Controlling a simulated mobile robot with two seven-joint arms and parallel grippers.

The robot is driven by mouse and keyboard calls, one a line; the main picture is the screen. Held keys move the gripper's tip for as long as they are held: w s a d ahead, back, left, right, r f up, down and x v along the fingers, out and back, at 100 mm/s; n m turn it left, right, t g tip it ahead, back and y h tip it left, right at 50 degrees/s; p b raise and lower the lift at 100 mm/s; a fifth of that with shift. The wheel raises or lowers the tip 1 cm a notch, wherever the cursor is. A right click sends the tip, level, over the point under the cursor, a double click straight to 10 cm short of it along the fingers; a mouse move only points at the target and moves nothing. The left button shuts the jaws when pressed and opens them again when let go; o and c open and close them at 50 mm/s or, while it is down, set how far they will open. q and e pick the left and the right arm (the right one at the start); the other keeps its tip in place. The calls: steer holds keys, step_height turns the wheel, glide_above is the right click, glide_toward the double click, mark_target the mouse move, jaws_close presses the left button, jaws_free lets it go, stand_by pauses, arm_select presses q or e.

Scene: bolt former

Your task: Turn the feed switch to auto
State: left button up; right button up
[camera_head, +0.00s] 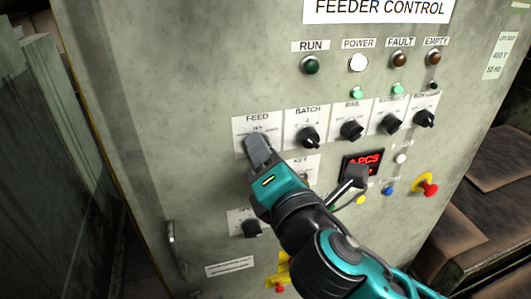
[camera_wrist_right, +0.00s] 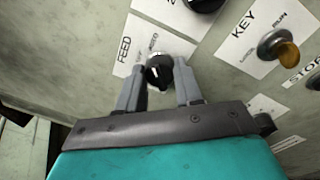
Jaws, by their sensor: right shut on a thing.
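The feed switch (camera_wrist_right: 158,74) is a black rotary knob on a white plate marked FEED (camera_head: 243,124), in the upper-left part of the feeder control panel's knob row. My right gripper (camera_head: 259,143) reaches to it from the lower right and covers the knob in the head view. In the right wrist view my right gripper (camera_wrist_right: 159,68) has one grey finger on each side of the knob and is shut on it. The small position lettering is too blurred to tell which setting the knob points to. My left gripper is not in view.
The batch knob (camera_head: 308,137) sits just right of the feed plate, with several more knobs beyond it. A key switch (camera_wrist_right: 277,45) is close by. A red emergency button (camera_head: 427,185) and a metal door handle (camera_head: 173,248) stick out of the panel.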

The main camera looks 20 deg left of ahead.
steer(key=o, duration=1)
steer(key=shift+o, duration=0.2)
steer(key=v, duration=1.3)
steer(key=shift+w+a, duration=0.1)
